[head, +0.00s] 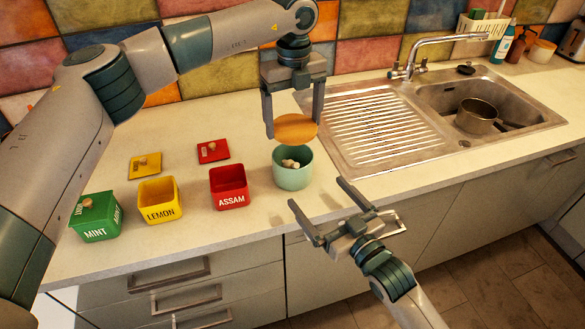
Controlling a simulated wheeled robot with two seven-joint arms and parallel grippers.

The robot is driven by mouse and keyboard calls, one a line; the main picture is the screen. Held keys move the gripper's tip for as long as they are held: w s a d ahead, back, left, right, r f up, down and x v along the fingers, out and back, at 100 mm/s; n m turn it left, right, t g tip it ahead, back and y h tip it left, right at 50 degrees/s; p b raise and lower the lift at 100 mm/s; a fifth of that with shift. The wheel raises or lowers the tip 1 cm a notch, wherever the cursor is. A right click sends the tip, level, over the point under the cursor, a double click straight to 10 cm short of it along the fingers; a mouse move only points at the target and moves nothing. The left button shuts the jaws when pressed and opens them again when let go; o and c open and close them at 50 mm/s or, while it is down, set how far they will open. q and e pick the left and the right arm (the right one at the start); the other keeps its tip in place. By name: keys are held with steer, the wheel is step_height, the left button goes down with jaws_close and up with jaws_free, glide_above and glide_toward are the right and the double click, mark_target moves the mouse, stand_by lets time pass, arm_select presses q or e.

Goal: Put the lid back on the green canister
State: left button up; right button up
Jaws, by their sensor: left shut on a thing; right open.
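A pale green round canister (292,177) stands open on the counter near its front edge, with small pale lumps showing inside. My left gripper (293,122) is shut on a round wooden lid (296,129). It holds the lid above the canister's back rim, apart from it as far as I can see.
A green MINT box (97,227) with its lid on, an open yellow LEMON box (160,213) and an open red ASSAM box (229,199) stand left. A yellow lid (145,166) and red lid (213,151) lie behind. A sink (430,97) with pan (477,115) is right.

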mark_target(290, 180)
arm_select(q)
steer(key=shift+w+a+f, duration=0.1)
steer(key=shift+w, duration=0.05)
arm_select(e)
steer(key=shift+w+a, duration=0.35)
steer(key=shift+w, duration=0.25)
steer(key=x, duration=1.1)
steer(key=c, duration=1.5)
arm_select(q)
steer(key=shift+f, duration=2.45)
arm_select(e)
steer(key=shift+c, duration=0.2)
